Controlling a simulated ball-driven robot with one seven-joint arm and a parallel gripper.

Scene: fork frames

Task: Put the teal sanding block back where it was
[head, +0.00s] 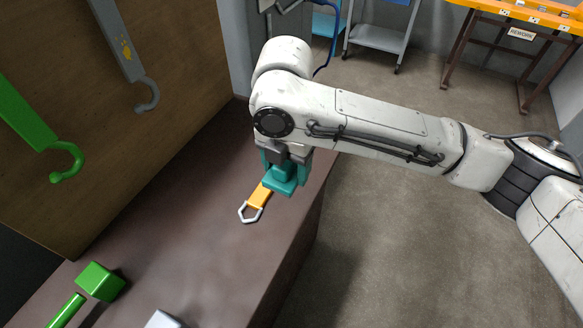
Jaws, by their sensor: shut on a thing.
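The teal sanding block (285,185) is at the middle of the head view, above the right-hand part of the brown bench (190,232). My gripper (287,165) points down and is shut on the block's upper part. I cannot tell whether the block's flat base touches the bench or hangs just above it. The block hides the far end of an orange-handled tool with a pale loop (257,202), which lies on the bench just left of it.
A green mallet-like tool (98,281) and a pale object (163,320) lie at the near left. A grey hook (146,92) and a green hook (66,160) hang before the wooden panel. The bench's right edge drops to open floor. A grey cart and an orange table (520,14) stand behind.

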